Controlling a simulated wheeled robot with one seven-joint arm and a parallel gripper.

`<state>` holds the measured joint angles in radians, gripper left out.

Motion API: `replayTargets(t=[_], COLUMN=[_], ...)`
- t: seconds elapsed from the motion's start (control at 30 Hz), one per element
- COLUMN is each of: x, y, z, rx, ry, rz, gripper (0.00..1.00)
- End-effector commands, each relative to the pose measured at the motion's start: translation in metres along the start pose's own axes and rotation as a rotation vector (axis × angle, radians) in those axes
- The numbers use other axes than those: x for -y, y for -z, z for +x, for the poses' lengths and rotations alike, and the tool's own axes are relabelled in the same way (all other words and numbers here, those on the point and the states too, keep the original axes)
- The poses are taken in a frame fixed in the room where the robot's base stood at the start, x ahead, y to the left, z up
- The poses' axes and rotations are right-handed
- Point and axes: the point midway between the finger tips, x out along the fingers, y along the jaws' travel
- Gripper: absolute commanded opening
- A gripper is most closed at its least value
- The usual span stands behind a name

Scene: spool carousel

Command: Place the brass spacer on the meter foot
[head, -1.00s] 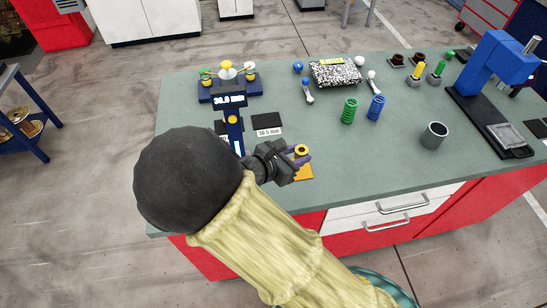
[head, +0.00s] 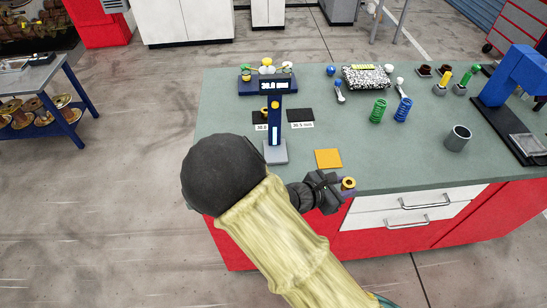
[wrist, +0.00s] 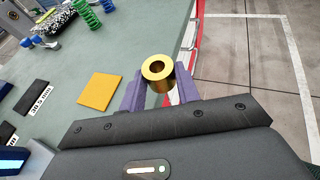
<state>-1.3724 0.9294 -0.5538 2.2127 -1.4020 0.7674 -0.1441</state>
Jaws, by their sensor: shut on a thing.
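The brass spacer (head: 348,184) is a short gold ring with a central hole. My gripper (head: 343,187) is shut on it, over the table's front edge, to the front right of the orange pad. In the wrist view the upright spacer (wrist: 158,82) sits between the purple fingers. The blue meter (head: 274,118) stands to the left, with a lit display on top. Its grey foot (head: 275,152) looks bare and is well to the left of my gripper. In the wrist view part of the foot (wrist: 36,158) shows at lower left.
The orange pad (head: 328,158) is empty. A dark mat with a label (head: 300,115) lies right of the meter. Green (head: 378,111) and blue springs and a grey cup (head: 458,138) stand farther right.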

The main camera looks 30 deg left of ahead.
Motion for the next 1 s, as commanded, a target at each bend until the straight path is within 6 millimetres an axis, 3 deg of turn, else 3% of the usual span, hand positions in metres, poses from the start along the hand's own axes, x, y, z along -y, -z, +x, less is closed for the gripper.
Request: replayTargets(t=[0.33, 0.6, 0.7, 1.0], x=[0.048, 0.117, 0.134, 0.140], y=[0.017, 0.043, 0.050, 0.053], z=[0.066, 0.146, 0.165, 0.172], rx=[0.005, -0.004, -0.009, -0.011], ry=[0.097, 0.226, 0.253, 0.262], rz=[0.031, 0.075, 0.090, 0.100], gripper=[0.05, 0.05, 0.05, 0.05])
